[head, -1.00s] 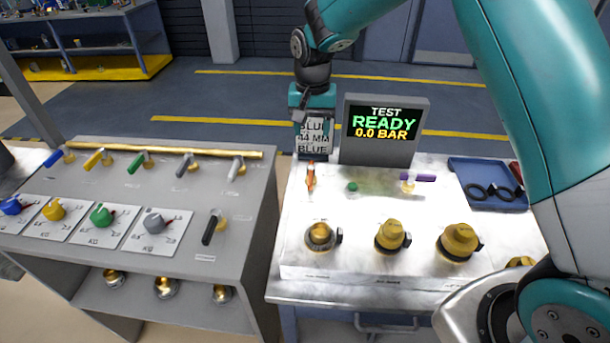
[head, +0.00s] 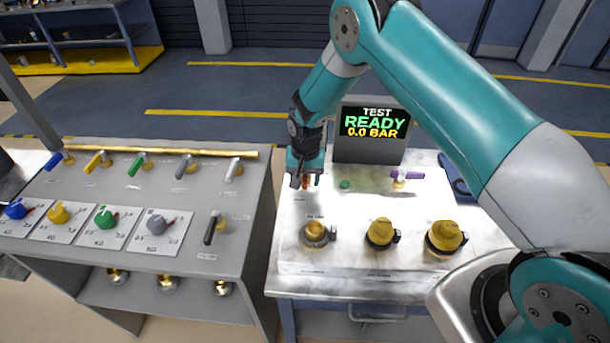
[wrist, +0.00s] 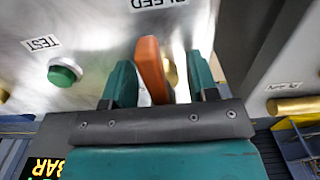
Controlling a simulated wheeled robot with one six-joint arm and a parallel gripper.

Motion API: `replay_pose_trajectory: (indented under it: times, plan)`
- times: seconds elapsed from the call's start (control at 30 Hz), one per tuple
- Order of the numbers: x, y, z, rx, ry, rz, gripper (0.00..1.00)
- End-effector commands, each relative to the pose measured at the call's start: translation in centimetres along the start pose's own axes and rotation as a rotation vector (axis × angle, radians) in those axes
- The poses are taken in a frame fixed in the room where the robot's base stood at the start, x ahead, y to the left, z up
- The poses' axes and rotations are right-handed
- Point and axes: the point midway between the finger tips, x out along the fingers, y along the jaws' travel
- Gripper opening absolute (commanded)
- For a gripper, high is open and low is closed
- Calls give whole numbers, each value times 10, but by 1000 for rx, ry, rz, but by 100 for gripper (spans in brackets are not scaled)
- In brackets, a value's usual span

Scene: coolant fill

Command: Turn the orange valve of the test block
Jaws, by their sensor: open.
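The orange valve handle (wrist: 151,68) stands between the two open fingers of my gripper (wrist: 160,85) in the wrist view. In the head view my gripper (head: 304,180) is over the valve at the back left of the test block (head: 350,215), and only a bit of the orange handle (head: 305,182) shows. A brass part (wrist: 171,72) of the valve shows beside the handle. A label reading BLEED (wrist: 158,4) is near it.
The green test button (wrist: 64,73) and purple-handled valve (head: 407,175) are to the right on the block. The display (head: 371,130) reads READY 0.0 BAR behind. Brass caps (head: 380,233) stand in front. A grey valve panel (head: 185,190) stands at left.

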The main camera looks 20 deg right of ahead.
Motion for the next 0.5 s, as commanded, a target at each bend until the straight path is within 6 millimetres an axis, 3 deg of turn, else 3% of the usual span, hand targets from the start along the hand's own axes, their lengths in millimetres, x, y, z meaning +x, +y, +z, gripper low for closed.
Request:
replay_pose_trajectory:
  times: [0.17, 0.4, 0.5]
  plan:
    - [0, 0, 0, 0, 0, 0, 53]
    - [0, 0, 0, 0, 0, 0, 4]
    - [0, 0, 0, -1, 0, 0, 4]
